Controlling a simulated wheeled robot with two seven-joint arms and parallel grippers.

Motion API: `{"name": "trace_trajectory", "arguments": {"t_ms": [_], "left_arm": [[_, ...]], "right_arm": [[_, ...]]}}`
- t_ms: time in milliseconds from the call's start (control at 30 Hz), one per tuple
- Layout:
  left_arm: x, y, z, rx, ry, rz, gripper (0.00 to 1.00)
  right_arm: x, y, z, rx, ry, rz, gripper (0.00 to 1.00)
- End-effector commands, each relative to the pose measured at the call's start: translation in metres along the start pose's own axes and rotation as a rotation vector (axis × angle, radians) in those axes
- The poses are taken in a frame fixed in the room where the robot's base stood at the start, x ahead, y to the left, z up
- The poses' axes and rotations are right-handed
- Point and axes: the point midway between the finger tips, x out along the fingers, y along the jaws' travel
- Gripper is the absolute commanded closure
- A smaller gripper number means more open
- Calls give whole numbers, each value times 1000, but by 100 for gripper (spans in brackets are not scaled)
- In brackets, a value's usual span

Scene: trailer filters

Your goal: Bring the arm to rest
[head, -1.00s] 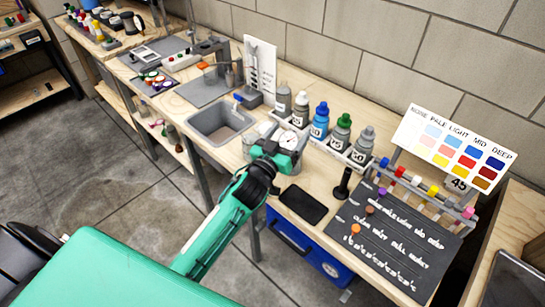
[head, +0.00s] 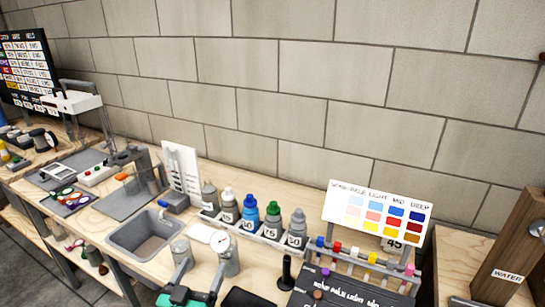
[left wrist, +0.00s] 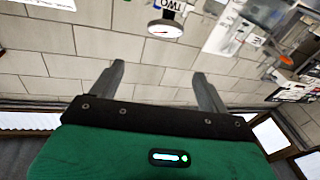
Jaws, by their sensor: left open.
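My left gripper (head: 200,279) shows at the bottom edge of the head view, in front of two grey metal cups (head: 181,252) on the workbench. Most of its green body and the arm behind it are cut off by the picture edge. In the left wrist view the two grey fingers stand wide apart, and my left gripper (left wrist: 157,70) is open with nothing between them. A block wall fills the view behind the fingers. The head view does not show whether the fingers touch the cups. My right gripper is in neither view.
The workbench holds a grey sink (head: 146,238), a rack of several bottles (head: 251,215), a colour chart (head: 376,222) and a dark mat (head: 335,292). A black upright tool (head: 287,273) stands near the front. A wooden post (head: 507,250) marked WATER rises at right.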

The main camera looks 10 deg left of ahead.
Motion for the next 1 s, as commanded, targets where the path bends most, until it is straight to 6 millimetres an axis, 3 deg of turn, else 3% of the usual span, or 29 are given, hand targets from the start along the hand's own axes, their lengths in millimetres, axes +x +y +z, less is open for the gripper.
{"name": "trace_trajectory", "arguments": {"t_ms": [167, 267, 533, 733, 1000], "left_arm": [[-22, -14, 28, 15, -180, -100, 22], [-48, -22, 52, 35, -351, -164, 22], [-140, -22, 108, 92, -849, -210, 22], [-200, -12, 125, 122, -1124, -158, 22], [-266, 5, 129, 148, -1397, -53, 22]], "right_arm": [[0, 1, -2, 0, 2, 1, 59], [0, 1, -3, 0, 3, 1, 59], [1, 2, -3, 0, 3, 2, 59], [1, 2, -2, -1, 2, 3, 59], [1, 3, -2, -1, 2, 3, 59]]}}
